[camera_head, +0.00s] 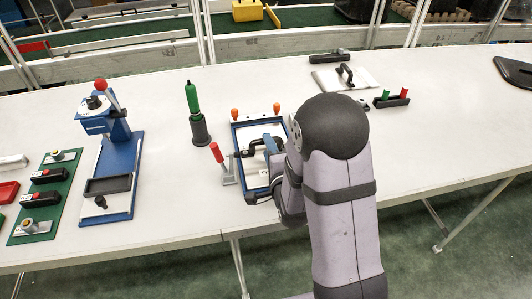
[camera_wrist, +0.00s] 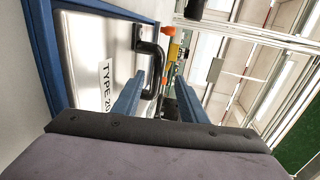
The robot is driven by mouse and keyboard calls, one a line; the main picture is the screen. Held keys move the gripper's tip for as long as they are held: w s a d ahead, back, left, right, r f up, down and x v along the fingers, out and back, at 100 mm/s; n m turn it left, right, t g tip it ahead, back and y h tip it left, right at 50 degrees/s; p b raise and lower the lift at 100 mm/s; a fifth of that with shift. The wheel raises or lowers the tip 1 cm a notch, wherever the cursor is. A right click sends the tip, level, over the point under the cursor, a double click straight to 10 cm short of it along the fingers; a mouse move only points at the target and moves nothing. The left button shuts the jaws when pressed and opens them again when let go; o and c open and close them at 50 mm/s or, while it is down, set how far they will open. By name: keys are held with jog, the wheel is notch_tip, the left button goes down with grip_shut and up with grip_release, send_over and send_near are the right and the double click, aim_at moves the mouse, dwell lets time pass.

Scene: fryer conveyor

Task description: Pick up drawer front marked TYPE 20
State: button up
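The drawer front marked TYPE 20 (camera_wrist: 88,55) is a flat metallic plate with a black bar handle (camera_wrist: 150,62). It lies in a blue-rimmed frame (camera_head: 236,128), with its label readable in the wrist view. In the head view my arm hides part of the plate and frame. My gripper (camera_wrist: 156,88) is open, its two blue fingers apart. In the wrist view the handle's near end appears between the fingers; I cannot tell whether they touch it. The gripper also shows low over the frame in the head view (camera_head: 266,143).
A red-handled clamp (camera_head: 222,165) stands at the frame's left edge, and two orange knobs (camera_head: 277,108) at its far edge. A green-handled tool (camera_head: 195,112) stands left. Another handled plate (camera_head: 345,78) lies at the back right. A blue press (camera_head: 112,160) stands farther left.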

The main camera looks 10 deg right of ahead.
jog(key=shift+w+f+p, duration=0.25)
jog(key=shift+w, duration=0.55)
jog(key=shift+w+f+p, duration=0.25)
jog(key=shift+w+p, duration=0.05)
jog(key=shift+w, duration=0.55)
jog(key=shift+w+f+p, duration=0.25)
jog(key=shift+w, duration=0.55)
grip_shut()
jog(key=shift+r, duration=0.1)
